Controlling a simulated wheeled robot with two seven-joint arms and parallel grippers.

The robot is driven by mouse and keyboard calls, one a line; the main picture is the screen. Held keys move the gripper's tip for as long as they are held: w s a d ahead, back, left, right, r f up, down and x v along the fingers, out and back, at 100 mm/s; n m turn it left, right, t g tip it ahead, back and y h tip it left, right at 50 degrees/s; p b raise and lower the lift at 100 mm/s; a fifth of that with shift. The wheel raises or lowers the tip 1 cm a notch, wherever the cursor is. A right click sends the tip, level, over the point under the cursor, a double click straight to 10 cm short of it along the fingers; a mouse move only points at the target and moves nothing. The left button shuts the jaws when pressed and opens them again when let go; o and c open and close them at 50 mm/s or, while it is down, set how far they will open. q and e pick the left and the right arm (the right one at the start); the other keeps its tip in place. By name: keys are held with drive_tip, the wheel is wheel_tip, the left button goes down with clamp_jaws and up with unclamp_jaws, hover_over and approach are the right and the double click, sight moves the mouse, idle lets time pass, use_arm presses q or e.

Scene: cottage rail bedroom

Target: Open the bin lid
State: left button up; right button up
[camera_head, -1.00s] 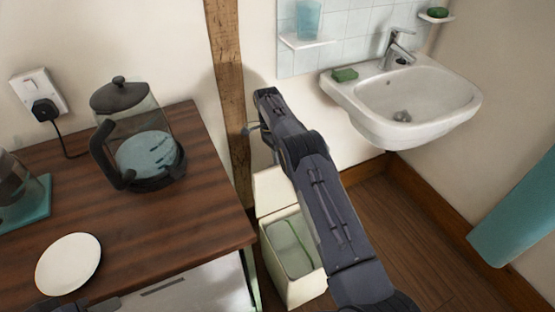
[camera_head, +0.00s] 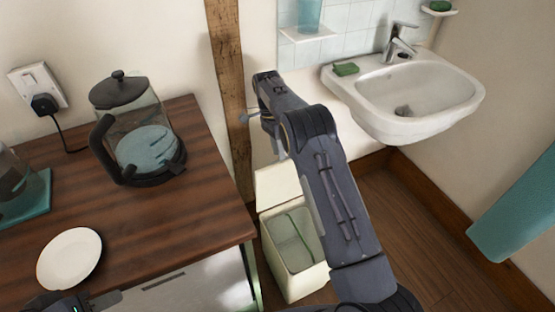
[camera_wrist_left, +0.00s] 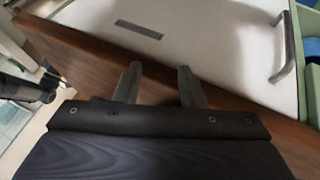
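The cream bin (camera_head: 294,283) stands on the floor between the wooden cabinet and the sink. Its lid (camera_head: 279,185) is open, tipped up at the back near the wall. The inside shows, with a green line along the pale liner. My right gripper (camera_head: 250,118) is above and behind the lid, near the wooden post, apart from the lid; its fingers are too small and edge-on to tell their opening. My left gripper (camera_head: 108,300) is low at the left by the cabinet's front edge. In the left wrist view its two fingers (camera_wrist_left: 160,85) are apart with nothing between them.
The cabinet top (camera_head: 200,222) holds a glass coffee pot (camera_head: 145,105) and a white plate (camera_head: 69,258). The sink (camera_head: 405,95) juts from the wall at right. A teal cloth-like thing (camera_head: 515,215) is at the right edge. The floor (camera_head: 400,230) right of the bin is clear.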

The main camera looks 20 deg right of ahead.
drive_tip(key=s+r, duration=0.1)
drive_tip(key=s+a+r, duration=0.1)
drive_tip(key=r, duration=0.1)
drive_tip(key=shift+s+r, duration=0.3)
drive_tip(key=s+a+r, duration=0.3)
drive_tip(key=s+r, duration=0.1)
drive_tip(key=s, duration=0.4)
drive_tip(key=shift+s+a, duration=0.2)
drive_tip(key=shift+a, duration=0.05)
